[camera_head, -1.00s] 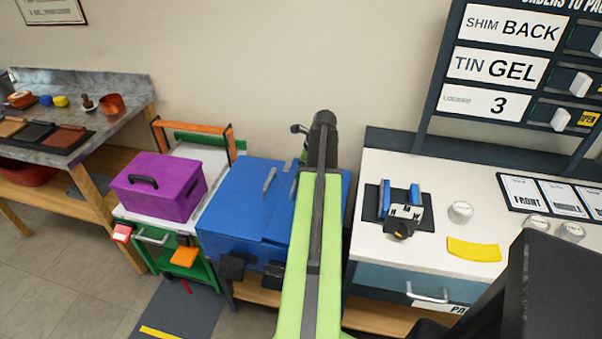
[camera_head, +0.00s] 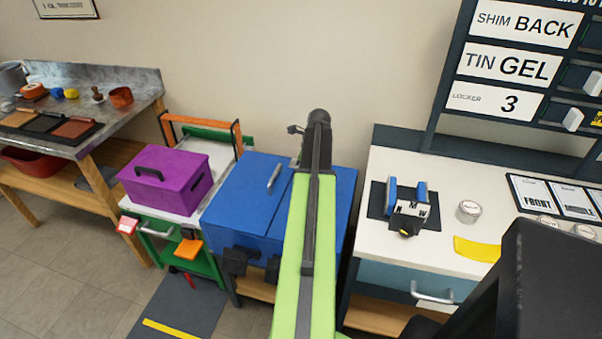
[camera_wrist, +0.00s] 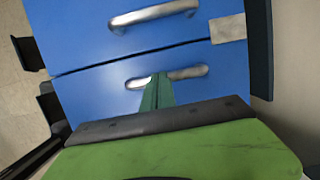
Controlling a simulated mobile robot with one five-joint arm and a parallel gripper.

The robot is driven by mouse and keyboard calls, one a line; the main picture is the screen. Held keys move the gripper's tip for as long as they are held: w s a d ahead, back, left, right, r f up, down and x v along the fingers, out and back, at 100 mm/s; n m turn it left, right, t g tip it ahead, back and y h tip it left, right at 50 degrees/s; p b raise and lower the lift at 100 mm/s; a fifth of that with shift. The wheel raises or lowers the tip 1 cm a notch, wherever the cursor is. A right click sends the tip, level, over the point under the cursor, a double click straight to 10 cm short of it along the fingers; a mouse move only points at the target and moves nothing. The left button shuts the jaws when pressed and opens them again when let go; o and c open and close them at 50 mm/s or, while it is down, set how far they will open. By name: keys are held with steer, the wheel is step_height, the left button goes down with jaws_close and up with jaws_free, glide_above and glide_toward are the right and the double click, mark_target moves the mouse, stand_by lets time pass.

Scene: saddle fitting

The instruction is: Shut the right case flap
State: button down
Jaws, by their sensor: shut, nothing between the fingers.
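The blue case (camera_head: 240,212) has two top flaps. The left flap (camera_head: 248,193) lies flat, with a silver handle (camera_head: 274,177). The right flap (camera_head: 340,201) is largely hidden behind my green arm in the head view, and its visible part looks level. In the wrist view, the left flap (camera_wrist: 75,32) is above and the right flap (camera_wrist: 90,98) below, with a thin dark seam between. My gripper (camera_wrist: 157,80) is shut and empty, its green fingers over the right flap's handle (camera_wrist: 188,72). I cannot tell whether they touch it.
A purple box (camera_head: 168,182) stands on a green cart left of the case. A white-topped bench (camera_head: 440,180) with a blue-armed fixture (camera_head: 408,205), tins and a yellow piece (camera_head: 476,249) is at right. Black latches (camera_head: 235,262) stick out from the case's front.

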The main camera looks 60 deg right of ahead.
steer(key=p+v, duration=1.3)
steer(key=shift+w+r, duration=0.2)
steer(key=shift+r, duration=0.3)
steer(key=shift+a, duration=0.1)
